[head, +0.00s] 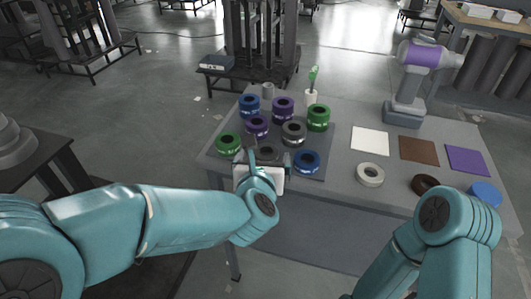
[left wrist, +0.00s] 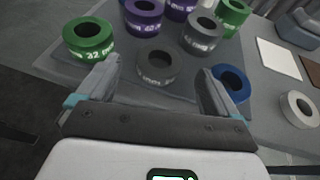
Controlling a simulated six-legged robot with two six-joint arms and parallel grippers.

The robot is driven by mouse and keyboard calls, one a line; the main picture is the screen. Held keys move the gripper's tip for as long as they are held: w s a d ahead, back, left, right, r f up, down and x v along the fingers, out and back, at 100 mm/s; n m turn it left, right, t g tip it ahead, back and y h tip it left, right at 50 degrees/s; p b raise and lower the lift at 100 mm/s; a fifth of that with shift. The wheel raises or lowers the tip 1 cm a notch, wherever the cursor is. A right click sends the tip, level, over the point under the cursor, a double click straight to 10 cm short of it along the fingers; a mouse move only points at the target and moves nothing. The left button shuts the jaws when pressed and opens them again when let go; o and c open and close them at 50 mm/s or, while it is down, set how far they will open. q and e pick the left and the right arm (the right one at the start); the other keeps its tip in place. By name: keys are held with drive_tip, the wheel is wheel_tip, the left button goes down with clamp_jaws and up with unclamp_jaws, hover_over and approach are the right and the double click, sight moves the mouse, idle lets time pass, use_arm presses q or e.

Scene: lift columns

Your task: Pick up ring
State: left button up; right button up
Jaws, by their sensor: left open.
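Several rings stand on a dark mat (head: 322,148) on the grey table. A dark grey ring (left wrist: 156,65) is at the front middle; it is partly hidden by my gripper in the head view. Around it are a green ring (left wrist: 88,38), a lighter grey ring (left wrist: 203,37), a blue ring (left wrist: 232,82) and purple rings (left wrist: 143,16). My left gripper (left wrist: 160,80) is open and empty; in the left wrist view its fingers lie on either side of the dark grey ring, the left one near the green ring. My right arm shows at the lower right, but its gripper does not.
On the right are a white square (head: 370,141), a brown square (head: 419,150) and a purple square (head: 466,160). A white ring (head: 370,174), a brown ring (head: 424,184) and a blue piece (head: 485,193) lie before them. A grey and purple device (head: 405,105) stands behind.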

sight(267, 147)
use_arm(q)
drive_tip(key=x, duration=0.4)
drive_tip(key=shift+c, duration=0.2)
drive_tip(key=c, duration=1)
drive_tip(key=shift+c, duration=0.7)
drive_tip(key=shift+r, duration=0.1)
